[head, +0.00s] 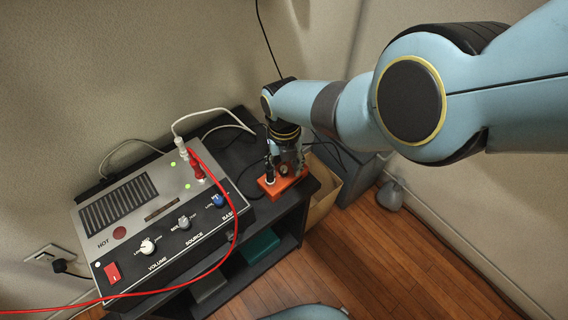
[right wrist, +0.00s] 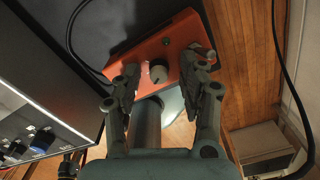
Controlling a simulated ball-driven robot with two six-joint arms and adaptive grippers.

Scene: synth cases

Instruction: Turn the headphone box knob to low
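The headphone box is a small orange box (head: 271,190) on the right end of the black shelf top. My right gripper (head: 287,166) is over the box, coming from above. In the right wrist view its two fingers (right wrist: 160,78) are spread apart, one on each side of the knob, with visible gaps. I cannot tell the knob's setting, and the gripper partly hides the box in the head view. My left gripper is not in view.
A grey and black amplifier (head: 163,207) with several knobs and a red switch stands left of the box. A red cable (head: 236,225) loops across its front; white and black cables run behind. A cardboard box (head: 322,200) stands right of the shelf. Wooden floor (head: 400,255) is open at the right.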

